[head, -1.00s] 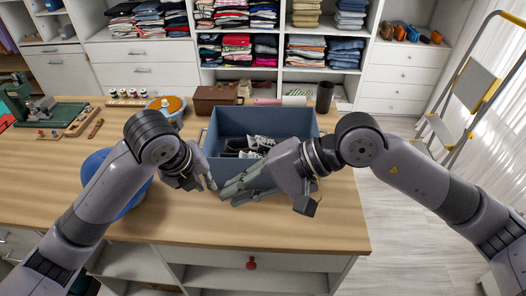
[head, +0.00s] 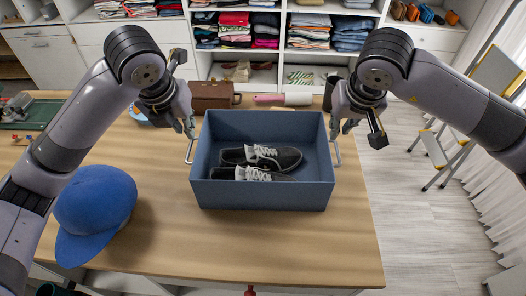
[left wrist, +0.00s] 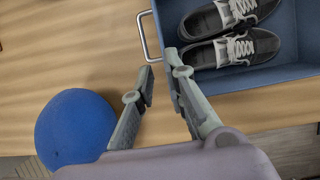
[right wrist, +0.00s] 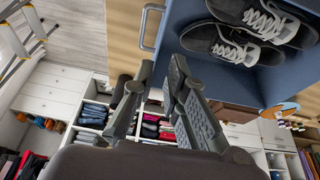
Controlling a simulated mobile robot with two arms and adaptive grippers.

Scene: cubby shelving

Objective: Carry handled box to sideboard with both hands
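The handled box (head: 262,196) is a blue-grey open box on the wooden table, with a metal loop handle on each side. A pair of black sneakers (head: 262,158) with pale laces lies inside it. My left gripper (head: 189,130) is open just above the box's left handle (head: 189,152); the left wrist view shows its parted fingers (left wrist: 158,75) near that handle (left wrist: 149,36). My right gripper (head: 341,128) is open just above the right handle (head: 336,152). In the right wrist view its parted fingers (right wrist: 160,75) are near that handle (right wrist: 149,25). Neither gripper visibly holds anything.
A blue cap (head: 95,208) lies on the table left of the box, under my left arm. A brown case (head: 214,95) and a pink-handled roller (head: 285,99) are behind the box. A stepladder (head: 440,150) stands on the floor at right. Shelving lines the back.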

